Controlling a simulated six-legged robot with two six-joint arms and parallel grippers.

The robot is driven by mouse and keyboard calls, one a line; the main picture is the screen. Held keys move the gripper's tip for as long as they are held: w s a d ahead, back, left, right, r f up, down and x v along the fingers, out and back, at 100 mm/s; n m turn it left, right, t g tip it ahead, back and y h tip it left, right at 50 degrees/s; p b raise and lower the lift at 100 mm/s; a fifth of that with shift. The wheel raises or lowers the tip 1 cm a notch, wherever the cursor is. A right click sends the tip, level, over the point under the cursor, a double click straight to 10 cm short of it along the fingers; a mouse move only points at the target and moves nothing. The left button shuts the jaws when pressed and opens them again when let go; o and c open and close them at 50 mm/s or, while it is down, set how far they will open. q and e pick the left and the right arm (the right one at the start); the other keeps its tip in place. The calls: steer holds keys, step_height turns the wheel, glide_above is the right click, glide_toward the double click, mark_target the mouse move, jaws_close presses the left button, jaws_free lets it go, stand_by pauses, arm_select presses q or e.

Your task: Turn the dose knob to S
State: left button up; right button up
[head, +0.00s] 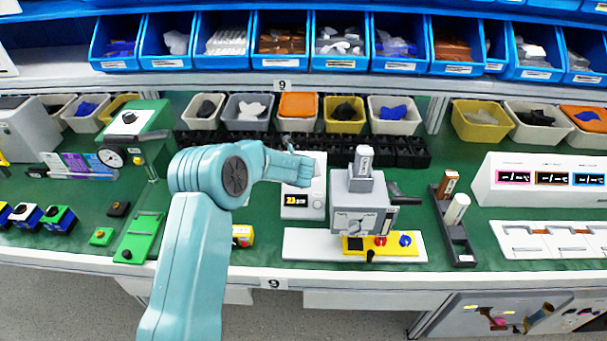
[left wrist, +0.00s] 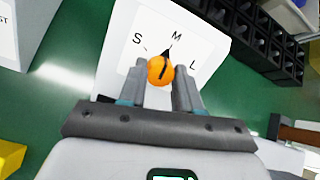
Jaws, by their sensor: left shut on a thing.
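The orange dose knob (left wrist: 159,70) sits on a white dial plate (left wrist: 125,55) marked S, M and L in the left wrist view. Its black pointer is toward M, with S to the left and L to the right. My left gripper (left wrist: 160,77) has its grey fingers on both sides of the knob and is shut on it. In the head view, my left gripper (head: 300,168) is over the upper part of a white device (head: 302,207) with a lit display; the knob is hidden there. My right gripper is not in view.
A grey machine (head: 360,210) on a white base stands just right of the white device. Black racks (head: 400,152) run behind it. A scale with a round dial (head: 112,156) and a green stand (head: 140,238) are to the left. Blue bins (head: 340,62) line the shelf above.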

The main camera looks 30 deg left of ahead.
arm_select(q)
steer(key=n+b, duration=0.8)
steer(key=b, duration=0.1)
steer(key=shift+f+y, duration=0.2)
steer(key=shift+y, duration=0.1)
steer(key=shift+r+n+g+b, duration=0.2)
steer(key=shift+n+g+b, duration=0.2)
steer(key=shift+n+b, duration=1.1)
steer(key=shift+n, duration=0.3)
steer(key=o, duration=0.8)
steer(key=shift+c, duration=0.2)
steer(key=shift+d+r, duration=0.1)
steer(key=shift+s+d+r, duration=0.2)
steer(key=shift+s+r, duration=0.05)
steer(key=v, duration=1.5)
steer(key=shift+r, duration=0.2)
steer(key=shift+s+d, duration=0.15)
steer(key=shift+d, duration=0.1)
